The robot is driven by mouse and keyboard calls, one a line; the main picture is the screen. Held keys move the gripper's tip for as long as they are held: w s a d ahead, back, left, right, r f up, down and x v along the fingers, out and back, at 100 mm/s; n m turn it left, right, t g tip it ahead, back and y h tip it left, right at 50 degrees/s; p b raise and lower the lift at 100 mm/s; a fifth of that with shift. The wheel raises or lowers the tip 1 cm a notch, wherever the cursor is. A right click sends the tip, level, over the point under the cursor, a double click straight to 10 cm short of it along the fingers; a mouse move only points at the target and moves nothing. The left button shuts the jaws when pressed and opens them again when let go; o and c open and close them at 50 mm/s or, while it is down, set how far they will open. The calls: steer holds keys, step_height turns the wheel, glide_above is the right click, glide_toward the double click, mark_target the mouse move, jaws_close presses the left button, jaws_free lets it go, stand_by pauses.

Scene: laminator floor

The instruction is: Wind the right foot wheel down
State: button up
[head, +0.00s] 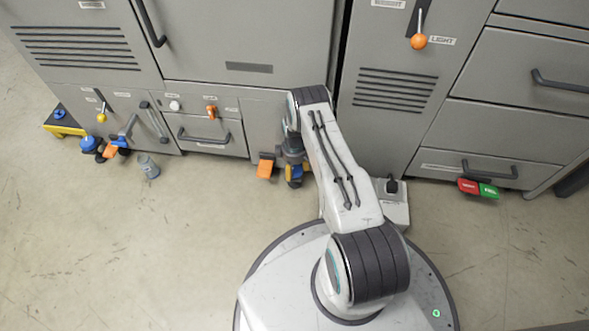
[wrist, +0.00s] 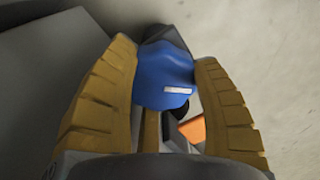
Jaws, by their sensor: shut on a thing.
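The right foot wheel (wrist: 160,75) is a blue lobed knob with a small white mark; it fills the middle of the wrist view. My gripper (wrist: 167,82) has its two ribbed yellow-brown fingers on either side of the wheel, shut on it. In the head view my gripper (head: 296,172) is low at the cabinet's foot, beside an orange pedal (head: 265,167). A bit of blue shows there between the fingers; most of the wheel is hidden by my gripper.
Another blue wheel (head: 88,144) stands at the left foot, near an orange pedal and a yellow step (head: 62,125). A grey cup (head: 148,166) is on the floor. A grey floor box (head: 393,205) stands right of my arm. Red and green pedals (head: 478,188) are further right. Open floor lies in front.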

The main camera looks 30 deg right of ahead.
mark_target(295, 167)
steer(key=shift+f, duration=0.1)
steer(key=o, duration=1.3)
steer(key=shift+c, duration=0.2)
steer(key=shift+w, duration=0.15)
steer(key=shift+w+r, duration=0.1)
steer(key=shift+r, duration=0.55)
steer(key=shift+d+r, duration=0.1)
steer(key=shift+r, duration=3.35)
